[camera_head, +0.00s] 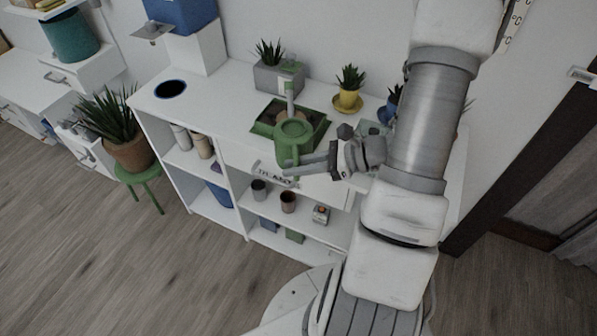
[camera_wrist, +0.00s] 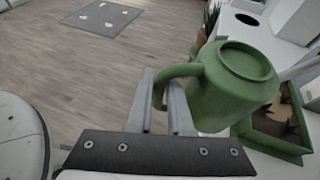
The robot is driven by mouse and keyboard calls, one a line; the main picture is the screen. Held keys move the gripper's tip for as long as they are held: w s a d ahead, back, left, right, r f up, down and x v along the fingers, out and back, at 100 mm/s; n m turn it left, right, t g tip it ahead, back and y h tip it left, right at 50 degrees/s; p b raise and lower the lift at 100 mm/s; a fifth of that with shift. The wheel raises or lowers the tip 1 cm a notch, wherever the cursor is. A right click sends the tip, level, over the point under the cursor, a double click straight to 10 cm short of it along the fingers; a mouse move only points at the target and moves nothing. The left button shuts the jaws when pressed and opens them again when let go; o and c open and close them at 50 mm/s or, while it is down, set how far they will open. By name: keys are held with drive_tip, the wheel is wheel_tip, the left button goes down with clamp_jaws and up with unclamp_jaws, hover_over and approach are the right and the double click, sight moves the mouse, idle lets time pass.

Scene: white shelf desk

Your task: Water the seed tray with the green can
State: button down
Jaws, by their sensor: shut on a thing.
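The green can (camera_head: 293,140) is in my gripper (camera_head: 287,166), over the front edge of the white desk top in the head view. In the wrist view the green can (camera_wrist: 232,85) shows its round end, and its handle lies between the fingers of my gripper (camera_wrist: 168,95). The gripper is shut on the handle. The green seed tray (camera_head: 318,119) with dark soil lies on the desk top, just behind the can and partly hidden by it. It also shows at the lower right of the wrist view (camera_wrist: 278,143). I cannot tell whether water is flowing.
A grey planter (camera_head: 279,80) stands behind the tray, and a yellow pot (camera_head: 347,104) stands to its right. A blue pot is close to my arm. The desk top (camera_head: 215,108) is clear on the left, apart from a dark round opening (camera_head: 170,89). Cups stand on the shelves below.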

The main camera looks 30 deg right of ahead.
drive_tip(key=shift+s+d, duration=0.1)
drive_tip(key=shift+s, duration=0.15)
drive_tip(key=shift+r, duration=0.15)
drive_tip(key=r+p, duration=0.1)
drive_tip(key=p, duration=0.2)
drive_tip(key=shift+r+m+g, duration=0.3)
drive_tip(key=shift+m, duration=0.1)
drive_tip(key=r+m+p, duration=0.1)
drive_tip(key=p, duration=0.3)
drive_tip(key=shift+r+g+p, duration=0.4)
drive_tip(key=shift+m, duration=0.3)
